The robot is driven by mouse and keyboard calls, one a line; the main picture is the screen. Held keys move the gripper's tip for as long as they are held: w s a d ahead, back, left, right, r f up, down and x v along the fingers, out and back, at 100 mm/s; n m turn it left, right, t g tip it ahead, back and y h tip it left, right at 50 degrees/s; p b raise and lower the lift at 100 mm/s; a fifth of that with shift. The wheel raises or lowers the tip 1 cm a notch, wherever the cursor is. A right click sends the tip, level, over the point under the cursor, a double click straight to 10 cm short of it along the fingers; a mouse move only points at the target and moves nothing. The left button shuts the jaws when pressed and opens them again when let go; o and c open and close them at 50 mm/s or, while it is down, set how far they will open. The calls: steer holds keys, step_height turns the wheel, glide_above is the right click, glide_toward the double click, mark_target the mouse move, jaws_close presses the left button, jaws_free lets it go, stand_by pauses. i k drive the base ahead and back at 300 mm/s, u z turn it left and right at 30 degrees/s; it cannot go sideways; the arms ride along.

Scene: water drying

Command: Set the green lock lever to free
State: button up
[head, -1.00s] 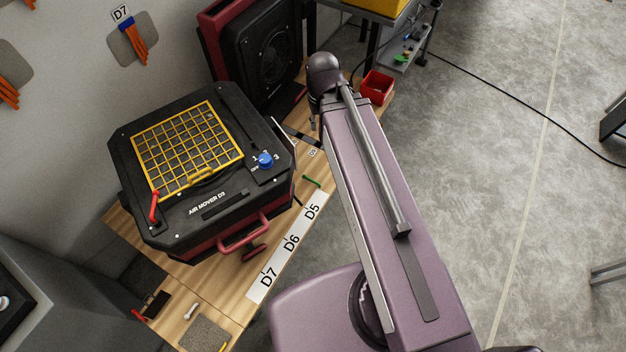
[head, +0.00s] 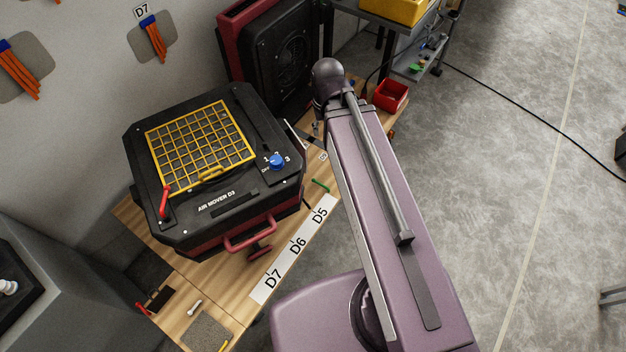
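A small green lever-like piece (head: 320,185) shows at the wooden bench's front edge, just above the D5 label. It is too small to tell which setting it is in, and I cannot be sure that it is the lock lever. A black and red air mover marked D3 (head: 214,207) sits on the bench to its left, with a yellow grille, a blue knob (head: 276,161) and a red lever (head: 164,201). My purple arm reaches up the middle of the view, right of the green piece. My gripper does not show; the arm's far end hides that area.
The wooden bench (head: 228,297) carries labels D7, D6 and D5 along its front edge. A second black and red unit (head: 285,60) stands behind. A red bin (head: 391,95) sits at the bench's far end, near a grey shelf. Open concrete floor lies to the right.

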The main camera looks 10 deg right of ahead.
mark_target(321, 185)
steer(key=u, duration=0.65)
steer(key=k, duration=1.3)
steer(key=z, duration=0.4)
steer(key=i, duration=1)
